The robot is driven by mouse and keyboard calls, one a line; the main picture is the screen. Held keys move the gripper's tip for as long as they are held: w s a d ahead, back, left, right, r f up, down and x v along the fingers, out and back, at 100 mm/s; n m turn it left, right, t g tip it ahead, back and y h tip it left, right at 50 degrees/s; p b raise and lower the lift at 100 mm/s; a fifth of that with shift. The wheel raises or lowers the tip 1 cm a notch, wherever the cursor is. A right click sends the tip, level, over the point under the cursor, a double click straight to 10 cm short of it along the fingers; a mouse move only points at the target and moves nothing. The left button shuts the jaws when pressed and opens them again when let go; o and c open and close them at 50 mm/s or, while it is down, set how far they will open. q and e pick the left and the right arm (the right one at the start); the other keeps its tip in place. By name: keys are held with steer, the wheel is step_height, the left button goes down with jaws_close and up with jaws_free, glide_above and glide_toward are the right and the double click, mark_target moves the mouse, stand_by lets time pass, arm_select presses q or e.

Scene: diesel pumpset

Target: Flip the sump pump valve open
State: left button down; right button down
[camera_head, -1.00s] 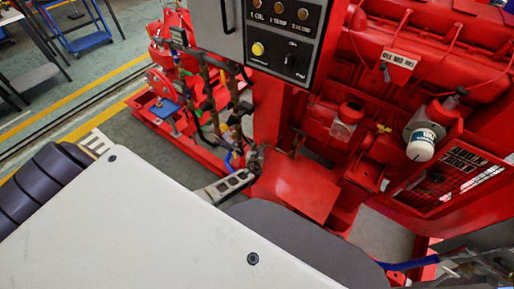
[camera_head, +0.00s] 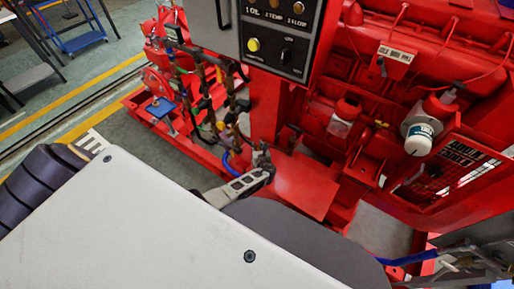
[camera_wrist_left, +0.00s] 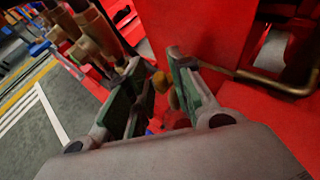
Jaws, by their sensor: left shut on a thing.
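My left gripper (camera_head: 262,154) is low beside the red pumpset, next to the pipes and valves. It also shows in the left wrist view (camera_wrist_left: 158,88), where its two fingers stand a little apart around a small yellowish-brown part of what seems to be the sump pump valve (camera_wrist_left: 172,97). The gripper is shut on this part. Red and blue surfaces show lower between the fingers. In the head view the gripped part is too small and covered to make out, so the lever's angle cannot be told.
Bronze-coloured pipes (camera_wrist_left: 98,35) stand close left of the gripper, and a bent brass pipe (camera_wrist_left: 285,88) runs to its right. A control panel (camera_head: 278,36) hangs above. The red engine (camera_head: 440,70) fills the right side. Grey floor with yellow lines lies at the left.

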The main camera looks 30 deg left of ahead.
arm_select(q)
steer(key=shift+w+d+r, duration=0.25)
steer(key=shift+w, duration=0.1)
steer(key=c, duration=1.5)
jaws_free()
steer(key=shift+o, duration=0.2)
steer(key=shift+f, duration=0.15)
steer(key=shift+s+a+f, duration=0.1)
steer(key=shift+s, duration=0.2)
steer(key=shift+v, duration=5.95)
steer(key=shift+w, duration=0.15)
